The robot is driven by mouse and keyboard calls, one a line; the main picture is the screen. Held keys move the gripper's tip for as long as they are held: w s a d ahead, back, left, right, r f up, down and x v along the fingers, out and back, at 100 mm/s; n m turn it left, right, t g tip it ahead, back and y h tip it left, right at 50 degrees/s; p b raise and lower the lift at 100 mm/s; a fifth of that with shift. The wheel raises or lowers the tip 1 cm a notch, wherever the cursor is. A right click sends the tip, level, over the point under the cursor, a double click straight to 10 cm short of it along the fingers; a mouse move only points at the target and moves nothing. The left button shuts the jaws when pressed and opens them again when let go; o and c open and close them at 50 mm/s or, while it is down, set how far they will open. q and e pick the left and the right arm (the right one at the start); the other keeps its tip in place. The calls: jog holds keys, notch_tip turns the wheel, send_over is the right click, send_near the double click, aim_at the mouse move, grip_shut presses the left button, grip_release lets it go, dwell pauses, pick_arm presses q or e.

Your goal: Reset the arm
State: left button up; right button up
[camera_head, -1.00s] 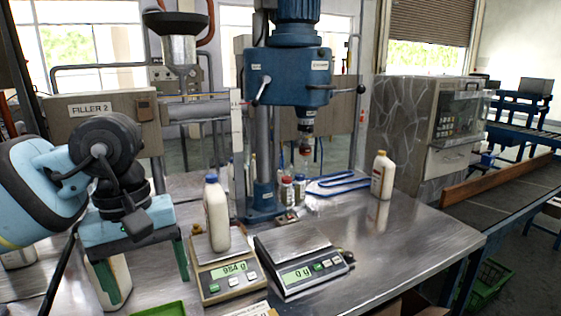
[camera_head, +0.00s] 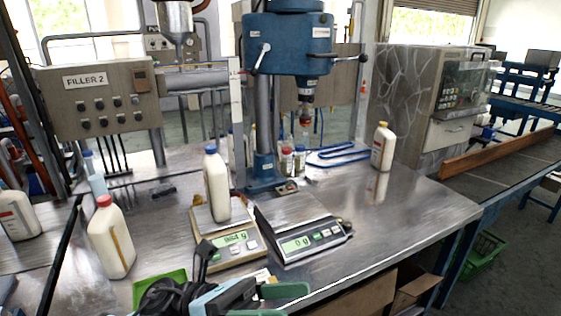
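My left gripper (camera_head: 275,300) is low at the bottom edge of the head view, with its green fingers apart and nothing seen between them. Part of it is cut off by the frame. A white bottle with a red cap (camera_head: 111,240) stands upright on the table to its upper left, apart from it. A white bottle with a blue cap (camera_head: 217,185) stands on the left scale (camera_head: 228,252), whose display is lit. The right scale (camera_head: 303,243) is empty and reads 0 g. My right gripper is not in view.
A green tray (camera_head: 160,287) lies beside my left gripper. Another white bottle (camera_head: 18,215) stands at the far left. The blue drill press (camera_head: 287,45) rises behind the scales. A white bottle (camera_head: 382,148) stands at the back right. The table's right part is clear.

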pick_arm(q)
jog(key=w+a+f+n+t+y, duration=0.2)
jog(key=a+f+n+t+y, duration=0.35)
jog(key=f+n+t, duration=0.9)
jog(key=w+a+f+n+t+y, duration=0.2)
jog(key=a+f+n+t+y, duration=0.45)
jog(key=n, duration=1.45)
jog(key=s+a+f+n+g+y, duration=0.3)
jog(key=s+f+n, duration=0.3)
jog(key=s+f, duration=0.4)
jog(key=s+a+f+n+g+y, duration=0.4)
jog(key=s+a+f+n, duration=0.1)
jog(key=s+f, duration=0.6)
jog(key=shift+s+f+n+g+y+p, duration=0.15)
jog(key=shift+s+n+g+y+p, duration=0.2)
jog(key=shift+n, duration=0.4)
